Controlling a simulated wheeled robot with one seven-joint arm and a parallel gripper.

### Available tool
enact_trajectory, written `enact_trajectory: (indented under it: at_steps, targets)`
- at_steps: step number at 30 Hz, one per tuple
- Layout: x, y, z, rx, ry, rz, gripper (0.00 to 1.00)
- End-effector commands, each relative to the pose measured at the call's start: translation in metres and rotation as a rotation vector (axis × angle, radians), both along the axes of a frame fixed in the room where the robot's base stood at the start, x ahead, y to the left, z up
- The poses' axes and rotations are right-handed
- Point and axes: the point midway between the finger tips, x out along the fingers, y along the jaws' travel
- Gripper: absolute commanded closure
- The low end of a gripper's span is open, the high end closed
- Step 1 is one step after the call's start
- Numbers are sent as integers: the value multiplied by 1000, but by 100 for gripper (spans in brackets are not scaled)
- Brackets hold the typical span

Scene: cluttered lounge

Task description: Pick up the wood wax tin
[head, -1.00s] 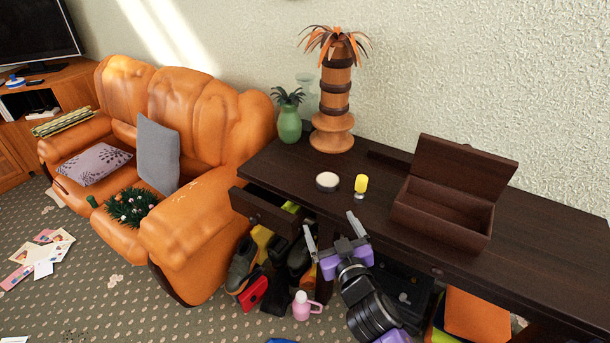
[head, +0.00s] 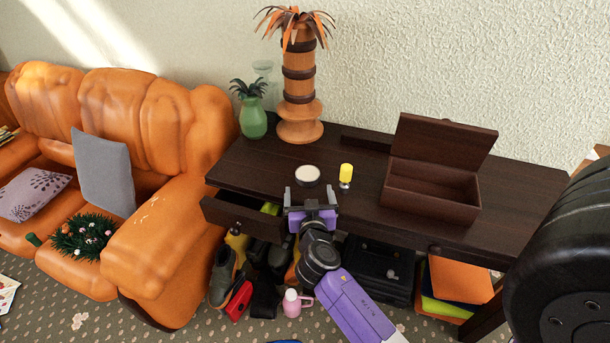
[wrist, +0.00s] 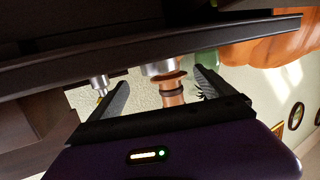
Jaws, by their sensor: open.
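The wood wax tin appears to be the low round tin (head: 307,175) with a pale top, on the dark desk near its front edge. My gripper (head: 310,197) is open and empty at the desk's front edge, just in front of the tin and apart from it. In the wrist view, which is upside down, a metallic round thing that looks like the tin (wrist: 160,67) shows between my spread fingers (wrist: 160,90), partly hidden by the desk edge.
A yellow-topped small item (head: 346,175) stands close right of the tin. An open wooden box (head: 432,200) is farther right. A palm-like wooden ornament (head: 299,90) and green vase (head: 253,118) stand behind. An open drawer (head: 240,215) juts out at left.

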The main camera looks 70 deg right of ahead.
Motion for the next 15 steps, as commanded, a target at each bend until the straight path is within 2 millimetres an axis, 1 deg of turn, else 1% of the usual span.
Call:
enact_trajectory:
  at_steps: [4,11,15]
  targets:
    - [4,-8,0,5,-13,-4,7]
    - [14,-29,-2,5,-12,-3,7]
    - [21,-47,1,5,-13,-4,7]
